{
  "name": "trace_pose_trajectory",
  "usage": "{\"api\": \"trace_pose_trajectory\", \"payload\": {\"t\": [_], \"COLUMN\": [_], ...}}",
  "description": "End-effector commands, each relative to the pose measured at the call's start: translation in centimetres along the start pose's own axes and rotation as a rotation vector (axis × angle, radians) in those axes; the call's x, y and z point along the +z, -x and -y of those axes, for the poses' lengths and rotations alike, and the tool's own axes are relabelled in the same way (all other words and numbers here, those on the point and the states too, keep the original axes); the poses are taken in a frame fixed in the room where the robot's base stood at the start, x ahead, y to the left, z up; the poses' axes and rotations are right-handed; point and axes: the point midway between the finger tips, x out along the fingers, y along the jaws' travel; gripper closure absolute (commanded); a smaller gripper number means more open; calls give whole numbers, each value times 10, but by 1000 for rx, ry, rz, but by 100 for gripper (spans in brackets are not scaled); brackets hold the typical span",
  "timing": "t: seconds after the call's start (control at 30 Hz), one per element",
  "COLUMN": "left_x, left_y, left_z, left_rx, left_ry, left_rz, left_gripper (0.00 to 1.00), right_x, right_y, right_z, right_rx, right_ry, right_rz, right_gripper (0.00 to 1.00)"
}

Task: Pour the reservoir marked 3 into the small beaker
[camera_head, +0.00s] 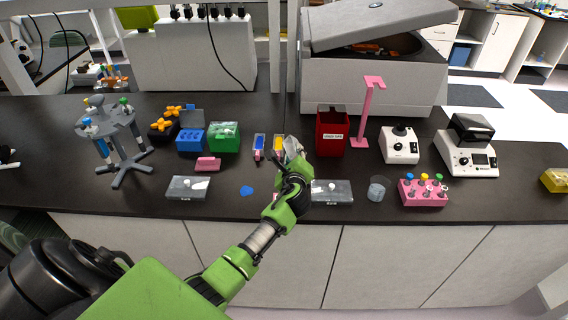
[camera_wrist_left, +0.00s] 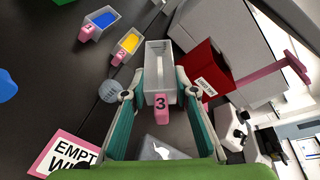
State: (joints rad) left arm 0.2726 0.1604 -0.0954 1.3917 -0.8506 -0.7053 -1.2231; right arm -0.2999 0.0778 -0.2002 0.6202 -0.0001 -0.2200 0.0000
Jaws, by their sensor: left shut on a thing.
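My left gripper (camera_wrist_left: 160,92) is shut on the reservoir marked 3 (camera_wrist_left: 157,60), a clear-walled trough with a pink numbered tab facing the wrist camera. I cannot tell what liquid it holds. In the head view my left gripper (camera_head: 293,150) is at the middle of the bench, and the reservoir is mostly hidden by it. A clear beaker (camera_head: 378,188) stands on the bench to the right of my arm. A small round clear thing (camera_wrist_left: 110,91) is beside the left finger in the wrist view; I cannot tell whether it is a beaker. My right gripper is not in view.
A blue-filled reservoir (camera_head: 259,144) and a yellow-filled one (camera_head: 278,142) stand left of the gripper. A red bin (camera_head: 331,135) and pink stand (camera_head: 365,110) are to the right. Clear-lidded boxes (camera_head: 188,188) and a pink tube rack (camera_head: 423,196) line the front.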

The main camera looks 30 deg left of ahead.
Motion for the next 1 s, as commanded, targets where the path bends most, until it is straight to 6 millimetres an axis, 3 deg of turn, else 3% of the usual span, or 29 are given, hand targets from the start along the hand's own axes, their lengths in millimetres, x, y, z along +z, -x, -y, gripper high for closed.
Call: {"api": "trace_pose_trajectory", "payload": {"t": [0.03, 0.23, 0.4, 0.47, 0.6, 0.9, 1.0], "left_x": [3, 1, 1, -5, -7, -7, -8], "left_y": [1, 0, 0, -3, -3, -3, -4], "left_z": [4, 4, 7, 2, 0, 0, 0], "left_rx": [11, 37, 107, 133, 174, 186, 223], "left_ry": [-27, -89, -258, -323, -421, -445, -539], "left_rz": [-1, 0, -1, 0, 0, 0, 0], "left_gripper": [100, 100, 100, 100, 100, 100, 100], "right_x": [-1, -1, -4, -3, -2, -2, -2], "right_y": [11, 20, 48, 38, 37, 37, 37], "right_z": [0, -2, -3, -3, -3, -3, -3], "right_rx": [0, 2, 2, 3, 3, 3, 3], "right_ry": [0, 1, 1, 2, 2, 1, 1], "right_rz": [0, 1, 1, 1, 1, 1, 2], "right_gripper": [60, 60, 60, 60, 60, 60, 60]}}
